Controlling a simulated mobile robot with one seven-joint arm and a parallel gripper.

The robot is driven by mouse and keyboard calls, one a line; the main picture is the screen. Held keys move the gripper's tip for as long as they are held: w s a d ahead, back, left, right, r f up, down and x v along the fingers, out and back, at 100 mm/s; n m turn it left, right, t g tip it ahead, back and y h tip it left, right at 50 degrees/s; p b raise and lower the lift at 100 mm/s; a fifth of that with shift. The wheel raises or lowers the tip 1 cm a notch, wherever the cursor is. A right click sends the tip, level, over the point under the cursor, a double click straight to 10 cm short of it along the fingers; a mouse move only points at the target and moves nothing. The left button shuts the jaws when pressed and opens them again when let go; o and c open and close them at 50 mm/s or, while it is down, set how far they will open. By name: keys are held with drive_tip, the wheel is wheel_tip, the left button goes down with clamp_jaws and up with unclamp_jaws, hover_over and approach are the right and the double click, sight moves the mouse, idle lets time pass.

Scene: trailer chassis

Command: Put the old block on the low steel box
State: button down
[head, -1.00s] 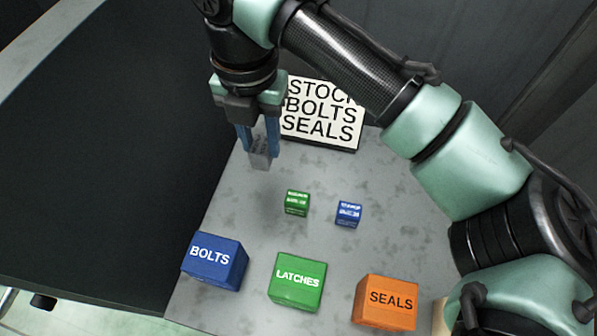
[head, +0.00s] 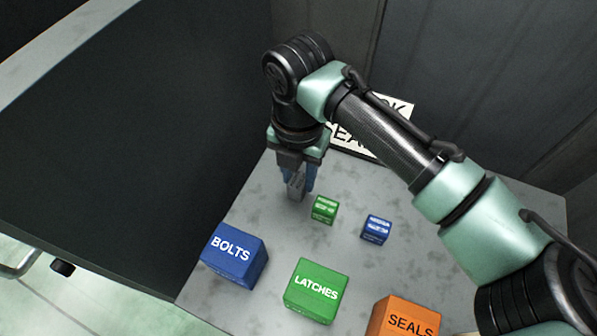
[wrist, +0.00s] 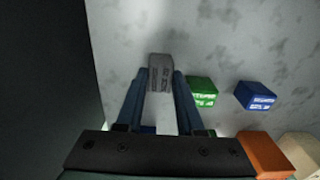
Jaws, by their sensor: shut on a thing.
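My gripper (head: 298,190) is shut on a small grey block (head: 296,184), held between its two blue fingers. In the wrist view the grey block (wrist: 160,73) sits at the fingertips, with faint dark marks on its face. The block is over the grey mottled top (head: 250,205), left of a small green block (head: 324,209). I cannot tell whether it touches the top. No separate low steel box stands out; the grey top may be it.
A small blue block (head: 376,229) is right of the green one. Larger labelled blocks stand in front: blue BOLTS (head: 234,258), green LATCHES (head: 317,293), orange SEALS (head: 402,321). A white sign (head: 398,107) stands behind, partly hidden by my arm. A dark area (head: 120,150) lies left.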

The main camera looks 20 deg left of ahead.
sight(298, 180)
drive_tip(key=c, duration=0.5)
unclamp_jaws()
drive_tip(key=shift+f, duration=0.1)
wheel_tip(298, 180, up, 12)
drive_tip(key=shift+r+p, duration=0.15)
drive_tip(key=shift+p, duration=0.75)
